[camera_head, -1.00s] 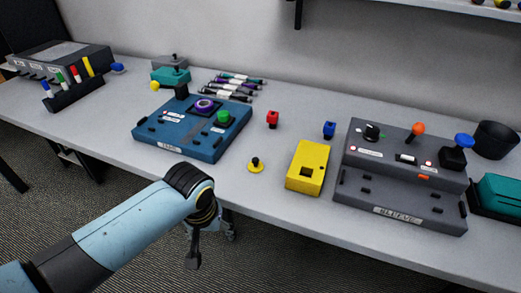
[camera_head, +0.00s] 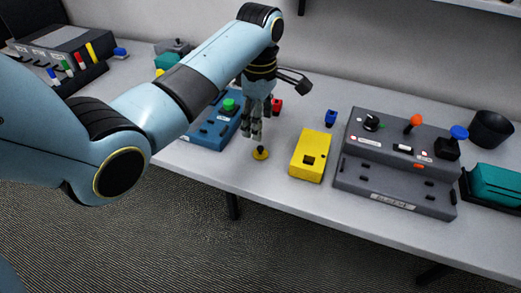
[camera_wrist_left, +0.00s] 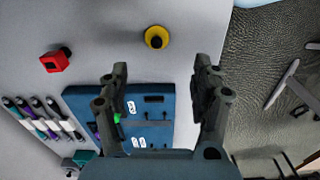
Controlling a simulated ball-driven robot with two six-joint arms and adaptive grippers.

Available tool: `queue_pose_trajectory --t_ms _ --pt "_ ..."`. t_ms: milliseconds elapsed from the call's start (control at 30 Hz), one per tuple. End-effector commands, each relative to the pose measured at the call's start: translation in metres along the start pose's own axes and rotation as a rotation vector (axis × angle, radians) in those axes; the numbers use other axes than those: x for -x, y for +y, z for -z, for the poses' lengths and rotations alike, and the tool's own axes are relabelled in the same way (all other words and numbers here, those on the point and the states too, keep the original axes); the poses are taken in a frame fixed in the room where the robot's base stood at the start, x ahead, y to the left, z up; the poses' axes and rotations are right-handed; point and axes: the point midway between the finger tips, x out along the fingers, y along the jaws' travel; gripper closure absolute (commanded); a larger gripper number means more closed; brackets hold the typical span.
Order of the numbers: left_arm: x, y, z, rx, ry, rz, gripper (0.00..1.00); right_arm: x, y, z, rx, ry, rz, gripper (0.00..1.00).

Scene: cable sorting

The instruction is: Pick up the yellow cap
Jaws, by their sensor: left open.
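The yellow cap (camera_head: 261,154), a small round disc with a black knob on top, sits on the table left of the yellow box. It also shows in the left wrist view (camera_wrist_left: 157,38), beyond the fingertips and between their lines. My left gripper (camera_head: 256,134) points down close above and behind the cap in the head view. Its two fingers (camera_wrist_left: 160,78) are spread apart with nothing between them. Whether a finger touches the cap cannot be told, but they look apart. My right gripper is not in view.
A yellow box (camera_head: 310,155) stands right of the cap, with a grey control box (camera_head: 395,175) beyond. A red block (camera_head: 277,106) and blue block (camera_head: 331,118) stand farther back. The table's front edge is near.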

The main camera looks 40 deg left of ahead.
Motion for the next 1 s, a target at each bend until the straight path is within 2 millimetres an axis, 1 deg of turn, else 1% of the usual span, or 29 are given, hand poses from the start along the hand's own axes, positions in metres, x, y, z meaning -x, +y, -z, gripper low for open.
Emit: queue_pose_trajectory --t_ms 33,67,133,300,400,567,700,800,900,1000 --pt "0.004 0.005 0.0 0.038 -0.002 0.007 0.35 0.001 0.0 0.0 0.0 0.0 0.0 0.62" --pt "0.004 0.006 -0.001 0.055 -0.003 0.011 0.35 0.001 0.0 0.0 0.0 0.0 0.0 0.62" --pt "-0.003 0.007 -0.001 0.078 -0.003 0.018 0.35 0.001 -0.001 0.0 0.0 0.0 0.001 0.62" --pt "-0.032 0.007 -0.001 0.079 -0.004 0.017 0.35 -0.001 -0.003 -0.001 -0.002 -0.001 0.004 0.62" --pt "-0.044 0.007 -0.001 0.078 -0.004 0.016 0.35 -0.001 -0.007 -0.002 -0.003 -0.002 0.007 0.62" --pt "-0.057 0.006 0.0 0.077 -0.004 0.016 0.35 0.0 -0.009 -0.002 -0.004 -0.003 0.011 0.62" --pt "-0.079 0.006 0.002 0.076 -0.003 0.016 0.35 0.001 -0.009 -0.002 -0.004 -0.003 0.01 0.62" --pt "-0.094 0.006 0.002 0.076 -0.004 0.015 0.35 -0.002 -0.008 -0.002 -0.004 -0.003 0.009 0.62" --pt "-0.101 0.005 0.002 0.076 -0.004 0.014 0.35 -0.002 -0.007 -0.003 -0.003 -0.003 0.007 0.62" --pt "-0.102 0.006 0.002 0.076 -0.004 0.013 0.35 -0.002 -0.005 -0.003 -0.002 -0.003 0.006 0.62"
